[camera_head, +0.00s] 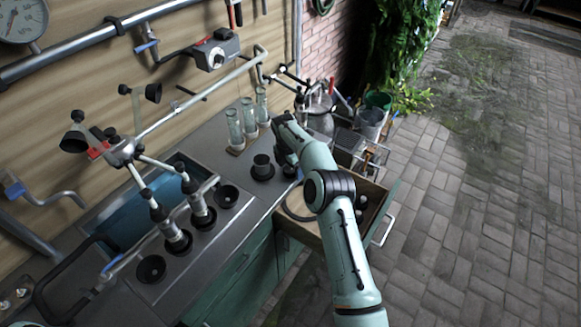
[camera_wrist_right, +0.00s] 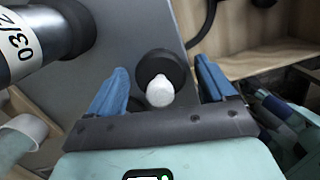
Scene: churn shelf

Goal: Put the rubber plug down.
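In the right wrist view, a black round plug (camera_wrist_right: 158,66) with a pale rounded knob (camera_wrist_right: 160,91) rests on the grey counter, apparently the rubber plug. My right gripper (camera_wrist_right: 160,66) is open, its two blue fingers on either side of the plug with visible gaps, so it appears not to be gripped. In the head view my right gripper (camera_head: 284,152) is low over the counter's right end, and its own arm hides much of it. The plug (camera_head: 290,170) shows only as a small dark patch below it. My left gripper is not in view.
A dark cylinder (camera_head: 262,163) on a black flange stands just left of the gripper. Glass tubes (camera_head: 235,128) stand behind it. An open wooden drawer (camera_head: 300,205) lies below the arm. A blue basin (camera_head: 125,215) and black cups (camera_head: 151,268) are to the left.

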